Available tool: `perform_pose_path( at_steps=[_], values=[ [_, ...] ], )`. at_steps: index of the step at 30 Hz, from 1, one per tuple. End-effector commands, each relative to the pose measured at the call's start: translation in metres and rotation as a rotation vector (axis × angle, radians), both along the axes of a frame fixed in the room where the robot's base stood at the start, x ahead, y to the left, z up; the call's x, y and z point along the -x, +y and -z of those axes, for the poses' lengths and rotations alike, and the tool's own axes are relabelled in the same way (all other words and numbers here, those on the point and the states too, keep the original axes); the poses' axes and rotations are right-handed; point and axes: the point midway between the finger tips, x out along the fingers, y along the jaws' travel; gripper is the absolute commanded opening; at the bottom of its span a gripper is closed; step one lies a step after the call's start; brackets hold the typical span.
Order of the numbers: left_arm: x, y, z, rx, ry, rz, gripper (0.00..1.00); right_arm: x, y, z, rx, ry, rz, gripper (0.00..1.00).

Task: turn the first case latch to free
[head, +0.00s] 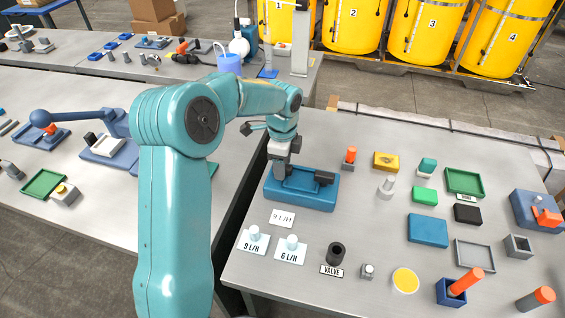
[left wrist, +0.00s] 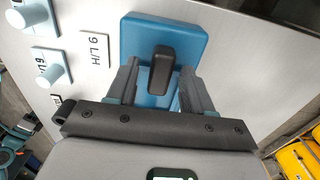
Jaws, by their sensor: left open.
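The blue case (head: 302,200) lies flat on the right-hand table in the head view. A dark latch handle (head: 325,178) shows at its right end. My left gripper (head: 284,172) is low over the case's left part and hides what is beneath it. In the left wrist view a dark latch (left wrist: 161,71) stands on the blue case (left wrist: 188,38), its long side running up and down the picture. My open left jaws (left wrist: 160,88) are on either side of it, with gaps visible; contact is not clear. My right gripper is not in view.
Pegs on cards (head: 291,245), a black valve ring (head: 336,253) and a small knob (head: 367,271) stand in front of the case.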

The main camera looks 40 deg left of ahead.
Motion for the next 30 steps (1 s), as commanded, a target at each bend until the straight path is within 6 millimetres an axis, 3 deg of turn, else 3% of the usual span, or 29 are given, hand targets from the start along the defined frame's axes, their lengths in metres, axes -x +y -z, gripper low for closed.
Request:
perform_pose_path(
  at_steps=[2, 6, 7, 20, 30],
  values=[
    [0.0, -0.0001, -0.0001, 0.0, 0.0, 0.0, 0.48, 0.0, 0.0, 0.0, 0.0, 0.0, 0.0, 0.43],
    [0.0, -0.0001, -0.0003, 0.0, 0.0, 0.0, 0.02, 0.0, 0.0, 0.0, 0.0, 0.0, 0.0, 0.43],
    [0.0, -0.0001, -0.0004, 0.0, 0.0, 0.0, 0.0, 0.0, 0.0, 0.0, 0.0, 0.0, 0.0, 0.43],
    [0.0, 0.0, -0.001, 0.0, 0.0, -0.077, 0.0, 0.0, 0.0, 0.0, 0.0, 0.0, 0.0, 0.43],
    [-0.0001, 0.0003, -0.0012, 0.0, -0.001, -0.35, 0.0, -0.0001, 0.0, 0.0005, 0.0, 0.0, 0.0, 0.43]
  ],
)
